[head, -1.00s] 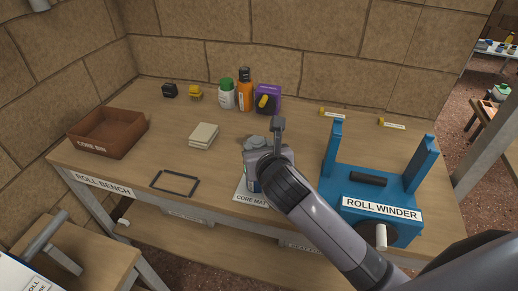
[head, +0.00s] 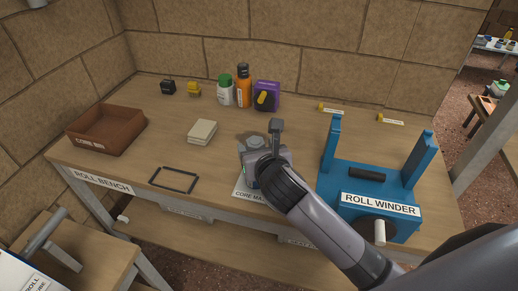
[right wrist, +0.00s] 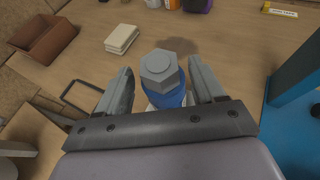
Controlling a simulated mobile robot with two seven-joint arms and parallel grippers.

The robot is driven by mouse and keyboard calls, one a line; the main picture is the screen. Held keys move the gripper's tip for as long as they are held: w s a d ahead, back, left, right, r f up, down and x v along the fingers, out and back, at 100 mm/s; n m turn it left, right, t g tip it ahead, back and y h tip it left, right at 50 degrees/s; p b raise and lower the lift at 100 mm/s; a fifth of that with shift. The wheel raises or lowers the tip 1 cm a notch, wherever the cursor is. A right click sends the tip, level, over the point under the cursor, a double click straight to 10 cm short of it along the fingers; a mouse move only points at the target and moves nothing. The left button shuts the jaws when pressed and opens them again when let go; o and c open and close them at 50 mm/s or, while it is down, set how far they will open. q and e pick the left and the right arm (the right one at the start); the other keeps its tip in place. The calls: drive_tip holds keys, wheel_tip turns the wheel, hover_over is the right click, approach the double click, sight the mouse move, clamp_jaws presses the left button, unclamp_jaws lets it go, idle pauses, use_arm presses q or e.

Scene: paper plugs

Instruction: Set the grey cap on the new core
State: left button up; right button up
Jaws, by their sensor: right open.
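The grey cap (right wrist: 158,69), a hexagonal piece, shows in the right wrist view on top of a blue upright piece (right wrist: 172,98), which looks like the new core. The cap seems to rest on it; the seam is hidden from above. My right gripper (head: 264,146) is open, with one finger on each side of the cap and a visible gap at each side. In the head view the gripper hides the cap and core above the white core mat (head: 242,189). My left gripper is not in view.
The blue roll winder (head: 375,190) with two uprights stands close on the right. A brown core bin (head: 108,134), a pale block stack (head: 202,131) and a dark frame (head: 174,180) lie left. Bottles (head: 243,88) and a purple box (head: 267,95) stand at the back.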

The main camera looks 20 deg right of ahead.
drive_tip(key=shift+s+r, duration=0.15)
drive_tip(key=shift+r, duration=0.35)
drive_tip(key=d+v, duration=0.1)
drive_tip(key=v, duration=1.1)
drive_tip(key=s+f+m+g+y, duration=0.2)
drive_tip(key=s+f+m+y, duration=0.15)
drive_tip(key=f+m, duration=1.3)
drive_tip(key=s+d+f+m, duration=0.2)
drive_tip(key=s+f+m, duration=0.2)
drive_tip(key=m, duration=0.4)
drive_tip(key=s+d+f+m+g, duration=0.1)
drive_tip(key=s+f+m, duration=0.3)
drive_tip(key=m, duration=0.4)
drive_tip(key=shift+s+d+f, duration=0.35)
drive_tip(key=shift+d, duration=0.35)
